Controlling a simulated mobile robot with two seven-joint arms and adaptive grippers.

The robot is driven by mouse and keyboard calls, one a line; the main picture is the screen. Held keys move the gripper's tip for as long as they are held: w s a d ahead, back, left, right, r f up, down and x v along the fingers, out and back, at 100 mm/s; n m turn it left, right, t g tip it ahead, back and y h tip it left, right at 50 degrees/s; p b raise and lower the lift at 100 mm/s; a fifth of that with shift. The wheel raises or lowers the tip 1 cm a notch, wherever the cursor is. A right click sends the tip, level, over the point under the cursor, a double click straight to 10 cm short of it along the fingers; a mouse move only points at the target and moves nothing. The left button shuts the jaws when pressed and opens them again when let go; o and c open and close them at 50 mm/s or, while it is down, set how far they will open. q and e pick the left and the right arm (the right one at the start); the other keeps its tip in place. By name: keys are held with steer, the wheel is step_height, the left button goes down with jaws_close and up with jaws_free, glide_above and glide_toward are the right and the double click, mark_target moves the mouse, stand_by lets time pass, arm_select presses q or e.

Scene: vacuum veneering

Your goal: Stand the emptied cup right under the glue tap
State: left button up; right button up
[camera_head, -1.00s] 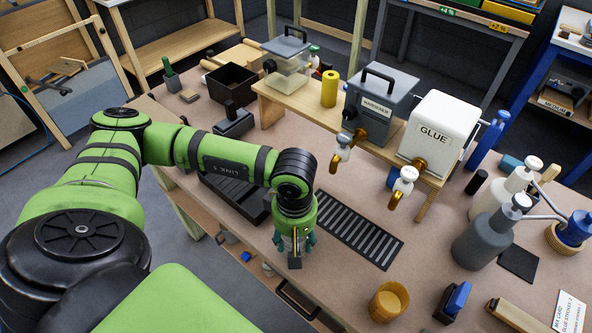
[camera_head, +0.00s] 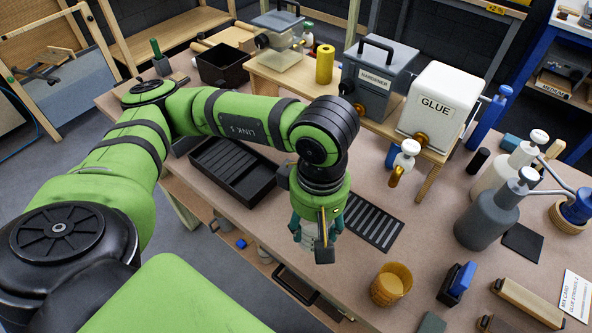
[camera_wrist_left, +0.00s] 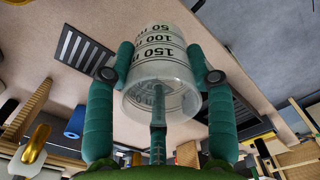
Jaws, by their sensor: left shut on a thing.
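My left gripper (camera_head: 318,236) is shut on a clear graduated cup (camera_wrist_left: 158,60), seen best in the left wrist view, where 50, 100 and 150 marks show. In the head view the cup is mostly hidden behind the fingers. It is held above the table near its front edge, left of the slotted drip grate (camera_head: 374,222). The glue tap (camera_head: 396,176) has a brass spout and white knob, below the white GLUE tank (camera_head: 437,103). The tap, apart from the cup, also shows in the left wrist view (camera_wrist_left: 35,146). My right gripper is not in view.
The grey HARDENER tank (camera_head: 374,80) stands left of the glue tank on a wooden bench. An amber cup (camera_head: 391,284) and a blue-handled block (camera_head: 457,282) stand front right. Pump bottles (camera_head: 487,222) stand at right.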

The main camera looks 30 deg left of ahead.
arm_select(q)
steer(key=s+d+r, duration=0.2)
steer(key=d+r, duration=0.1)
steer(key=d, duration=0.2)
steer(key=w+a+f+m, duration=0.3)
steer(key=w+a+m, duration=0.5)
steer(key=m, duration=0.4)
steer(key=shift+w+f+m+b, duration=0.25)
steer(key=shift+w+m+b, duration=0.2)
steer(key=shift+w, duration=0.15)
steer(key=s+d+r+n, duration=0.3)
steer(key=s+d+n, duration=0.4)
steer(key=n, duration=0.6)
steer(key=shift+s+d+r, duration=0.2)
steer(key=shift+s+d, duration=0.1)
steer(key=shift+s, duration=0.55)
